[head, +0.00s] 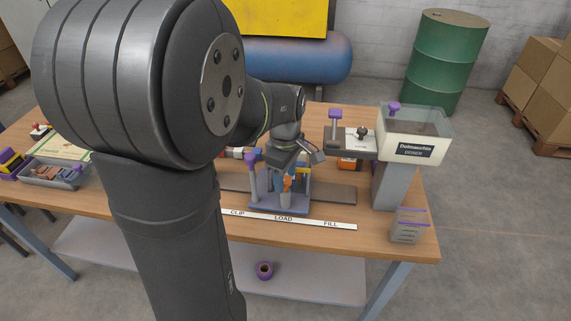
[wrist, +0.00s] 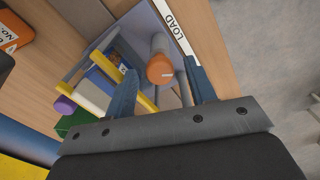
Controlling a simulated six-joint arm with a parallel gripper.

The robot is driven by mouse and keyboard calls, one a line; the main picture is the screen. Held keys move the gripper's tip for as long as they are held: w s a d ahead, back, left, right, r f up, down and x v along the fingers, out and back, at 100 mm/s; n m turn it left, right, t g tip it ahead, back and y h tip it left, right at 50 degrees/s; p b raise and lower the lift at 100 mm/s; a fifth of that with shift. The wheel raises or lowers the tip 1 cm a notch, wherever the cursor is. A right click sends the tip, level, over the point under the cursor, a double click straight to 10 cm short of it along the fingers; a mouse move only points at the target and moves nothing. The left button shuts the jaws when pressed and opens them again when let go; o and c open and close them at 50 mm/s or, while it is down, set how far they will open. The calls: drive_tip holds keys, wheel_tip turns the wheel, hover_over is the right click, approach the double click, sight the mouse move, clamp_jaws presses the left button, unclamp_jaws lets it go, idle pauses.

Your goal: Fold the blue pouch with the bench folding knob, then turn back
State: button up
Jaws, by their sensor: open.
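My gripper (head: 291,158) is open above the fixture at the LOAD mark. In the wrist view its two blue-grey fingers (wrist: 160,72) stand apart, with the orange-capped knob (wrist: 160,68) showing between their tips. I cannot tell how far the tips are from the knob, and they are not closed on it. In the head view the orange knob (head: 287,183) stands at the front of the fixture. The blue pouch (wrist: 97,80) sits beside the knob between yellow bars, partly hidden by the left finger. My gripper hides much of the fixture in the head view.
The fixture's blue-grey base (head: 265,204) stands on a rail behind a strip lettered CLIP, LOAD, FILL (head: 318,222). A purple-topped post (head: 251,160) rises at its left. The doser (head: 414,148) stands to the right. A grey tray (head: 58,173) is far left.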

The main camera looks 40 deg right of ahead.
wheel_tip(320, 180, up, 17)
drive_tip(key=shift+r, duration=0.2)
idle(0.5)
drive_tip(key=m, duration=2.2)
approach(286, 179)
wheel_tip(286, 179, down, 9)
drive_tip(key=shift+r, duration=0.15)
drive_tip(key=c, duration=1)
